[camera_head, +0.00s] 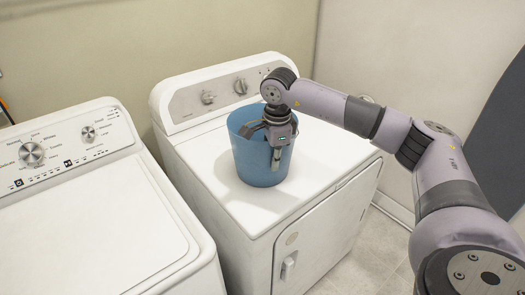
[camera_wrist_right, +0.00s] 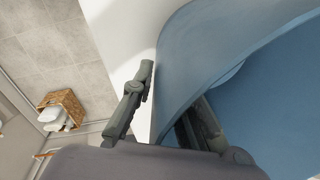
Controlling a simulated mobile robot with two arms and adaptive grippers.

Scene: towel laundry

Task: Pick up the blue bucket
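The blue bucket (camera_head: 250,164) stands upright on top of the right-hand white machine. My right gripper (camera_head: 264,145) is at its near rim, pointing down. One finger is outside the front wall, and the other is over the bucket's inside. In the right wrist view, the gripper (camera_wrist_right: 172,105) straddles the wall of the bucket (camera_wrist_right: 215,50). Its fingers are spread, one on each side, and do not look closed on the wall. The inner finger's tip is hidden. My left gripper is not in view.
The bucket's machine (camera_head: 215,185) has a raised control panel behind the bucket. Another white machine (camera_head: 90,235) stands to the left, with a clear top. In the right wrist view, a wicker basket (camera_wrist_right: 62,108) with white cloth is on the tiled floor.

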